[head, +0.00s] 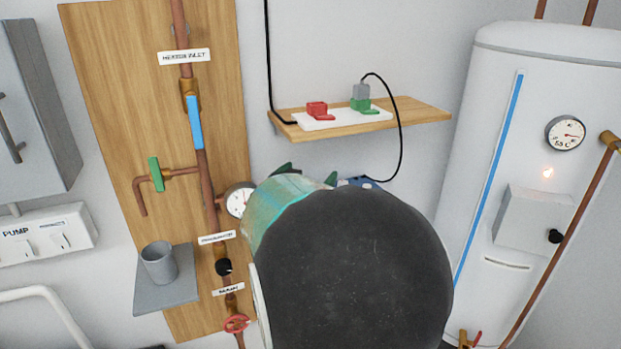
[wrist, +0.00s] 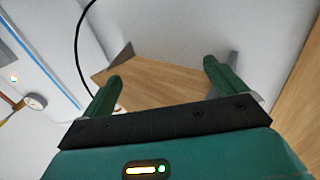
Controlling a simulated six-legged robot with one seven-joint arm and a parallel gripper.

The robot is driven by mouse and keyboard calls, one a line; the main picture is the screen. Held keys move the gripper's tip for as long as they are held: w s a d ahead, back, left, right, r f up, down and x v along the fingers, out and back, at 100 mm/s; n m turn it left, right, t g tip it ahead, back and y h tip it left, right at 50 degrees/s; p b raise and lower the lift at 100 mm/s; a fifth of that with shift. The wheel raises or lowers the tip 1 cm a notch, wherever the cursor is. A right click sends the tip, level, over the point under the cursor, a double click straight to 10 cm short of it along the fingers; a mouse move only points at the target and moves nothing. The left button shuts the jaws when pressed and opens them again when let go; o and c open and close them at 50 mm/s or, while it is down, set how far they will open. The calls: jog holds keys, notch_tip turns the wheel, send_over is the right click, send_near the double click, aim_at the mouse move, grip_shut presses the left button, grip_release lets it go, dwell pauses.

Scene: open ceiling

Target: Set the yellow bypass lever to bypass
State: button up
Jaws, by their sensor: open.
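No yellow bypass lever can be made out in either view; the large dark part of my arm covers the lower middle of the head view. My gripper (wrist: 162,85) shows in the wrist view with its two green fingers wide apart and nothing between them. Beyond the fingers is the wooden shelf (wrist: 165,82). In the head view my gripper is mostly hidden behind my arm, below the shelf.
The wooden board (head: 110,70) carries copper pipes, a blue lever (head: 195,122), a green lever (head: 155,174), a gauge (head: 238,200) and a red wheel (head: 236,323). A white heater tank (head: 480,130) stands right. A black cable (head: 402,130) hangs off the shelf (head: 425,112).

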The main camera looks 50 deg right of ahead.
jog(key=s+a+r, duration=0.3)
jog(key=s+a, duration=0.2)
jog(key=shift+a, duration=0.2)
jog(key=shift+r, duration=0.1)
